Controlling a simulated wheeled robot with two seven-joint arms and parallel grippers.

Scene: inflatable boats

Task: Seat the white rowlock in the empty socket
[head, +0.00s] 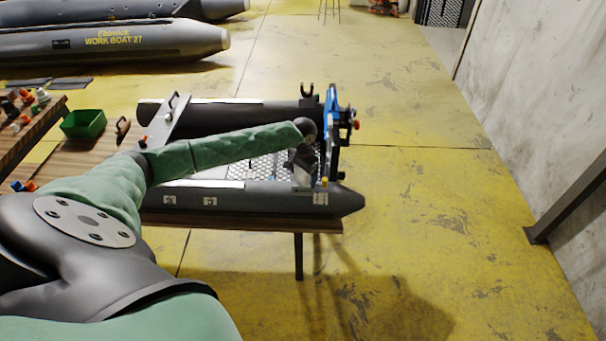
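A small grey inflatable boat (255,200) lies on a wooden-edged table, with its cone-tipped tubes pointing right. My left gripper (302,182), at the end of the green-sleeved arm, points down over the near tube close to the boat's right end. A pale piece shows at its fingertips, too small to tell as the white rowlock or part of the gripper. I cannot tell whether the fingers are open or shut. The empty socket cannot be made out; the gripper covers part of the near tube. My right gripper is not in view.
A blue transom (331,108) with dark fittings stands upright across the boat's right end, close to my gripper. A green bin (83,124) and several small coloured parts lie at left. A larger work boat (110,42) is behind. Yellow floor is clear at right.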

